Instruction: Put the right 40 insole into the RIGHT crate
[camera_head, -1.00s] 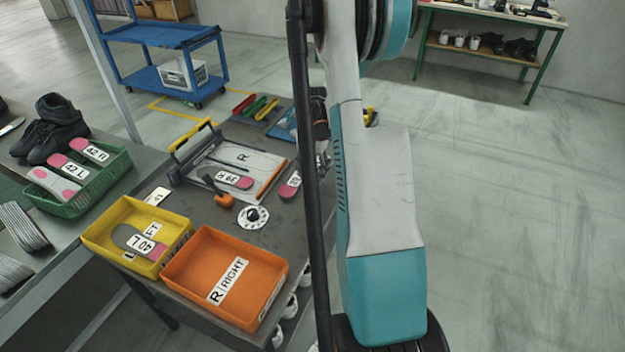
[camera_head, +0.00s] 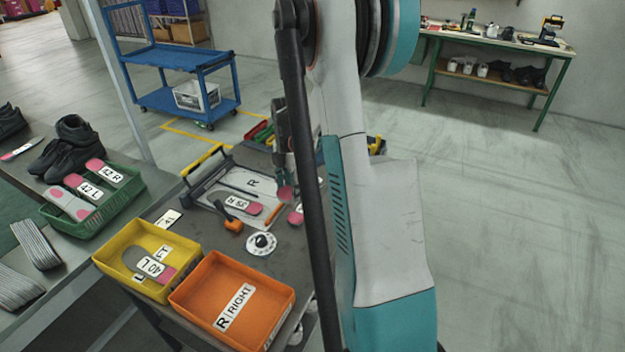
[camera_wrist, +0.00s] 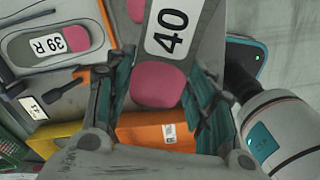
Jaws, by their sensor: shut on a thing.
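My gripper (camera_wrist: 158,92) is shut on a grey insole with a pink heel (camera_wrist: 160,84) and a white label reading 40; its side letter is out of view. In the head view my gripper (camera_head: 281,165) is partly behind my arm, and the held insole's pink end (camera_head: 285,194) hangs above the table. The RIGHT crate (camera_head: 205,318) is orange, marked R RIGHT, and looks empty at the table's near end. Its orange wall also shows in the wrist view (camera_wrist: 150,134), beyond the insole's heel.
A yellow crate (camera_head: 112,272) left of the orange one holds a 40 L insole (camera_head: 150,266). A 39 R insole (camera_head: 240,207) lies on the board (camera_head: 262,183). Another insole (camera_head: 296,216) lies right of it, partly hidden. An orange-handled tool (camera_head: 232,224) and a white dial (camera_head: 261,243) lie nearby.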

